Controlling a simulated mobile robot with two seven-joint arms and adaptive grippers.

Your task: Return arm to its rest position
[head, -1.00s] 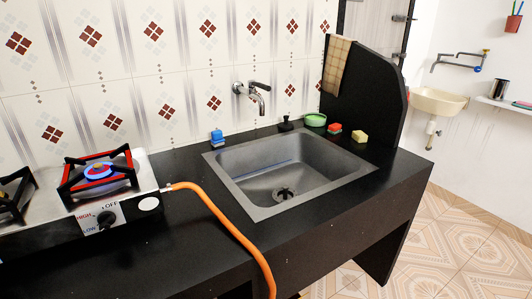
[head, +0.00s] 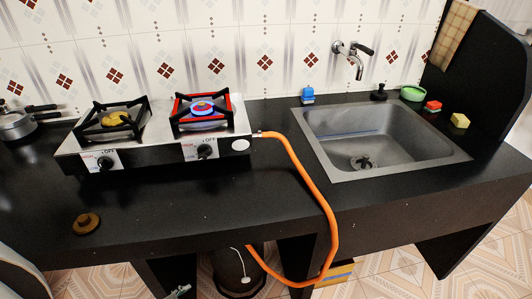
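Neither of my grippers shows in the head view. A pale curved shape (head: 18,283) enters at the lower left corner; I cannot tell what it is. The two-burner stove (head: 127,160) stands on the black counter (head: 230,215). Its right burner (head: 203,107) has a blue flame inside a red-edged grate. Its left burner (head: 117,119) shows a yellowish centre and no clear flame. The left knob (head: 106,163) and right knob (head: 205,151) are on the front panel.
An orange hose (head: 318,195) runs from the stove over the counter's front edge to a dark cylinder (head: 238,272) below. A brown round lid-like piece (head: 87,223) lies front left. A pot (head: 18,126) stands far left. The sink (head: 385,135) is at right.

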